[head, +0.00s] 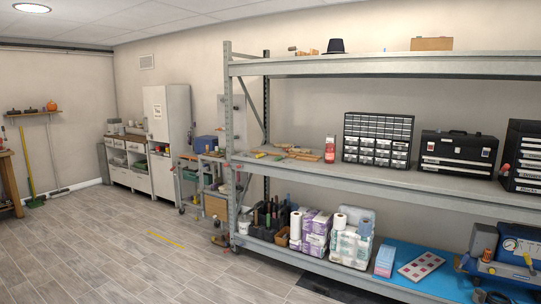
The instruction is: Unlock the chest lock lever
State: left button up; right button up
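A black chest (458,146) with a top handle and pale drawers stands on the middle shelf of the rack, right of centre. Another black chest with drawers (525,150) stands at the far right of that shelf, partly cut off by the picture edge. A lock lever cannot be made out on either chest at this size, and I cannot tell which chest the task means. Neither of my grippers is in the head view.
The metal rack (300,67) fills the right side. A small-drawer organizer (378,140) and a red bottle (330,149) share the middle shelf (390,180). Paper packs and a blue machine (505,262) sit below. The floor (130,250) at left is open.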

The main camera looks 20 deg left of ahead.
aim_at(502, 171)
jog(key=i+j, duration=0.15)
jog(key=i, duration=0.75)
jog(key=i+j+u, duration=0.1)
jog(key=i, duration=0.8)
jog(key=i+j, duration=0.2)
jog(key=i, duration=0.7)
jog(key=z, duration=1.4)
jog(key=i+l, duration=1.3)
jog(key=i, duration=0.15)
jog(key=i+l+z, duration=0.1)
jog(key=i+l, duration=0.5)
jog(key=i, duration=0.15)
